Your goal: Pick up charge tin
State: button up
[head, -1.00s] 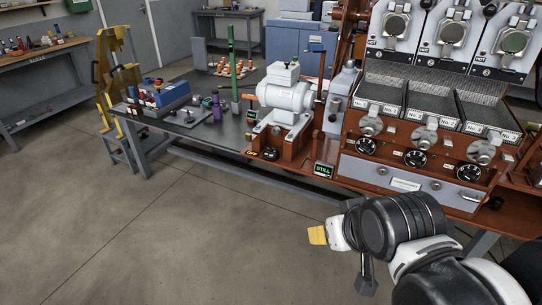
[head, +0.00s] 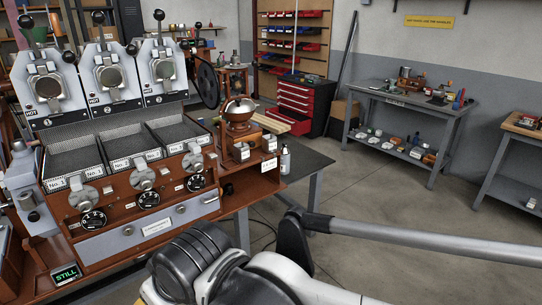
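I cannot tell for sure which thing is the charge tin. Two small pale tin-like containers stand at the right end of the sample roaster, a left one (head: 241,152) and a right one (head: 268,142), beside a wooden device with a round metal top (head: 239,108). The roaster (head: 150,226) has three numbered drums above three mesh trays. My arm crosses the bottom of the head view, apart from these containers. My gripper's fingers do not show; only a sliver of yellow shows at the bottom edge beside my arm.
A dark bench top (head: 300,158) extends right of the roaster, with a small bottle (head: 284,160) at its near left. A red drawer cabinet (head: 303,105) stands behind. Grey workbenches, one at the back right (head: 412,105), line the wall. Open floor lies between.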

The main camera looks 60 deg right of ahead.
aim_at(242, 149)
jog(key=z, duration=1.4)
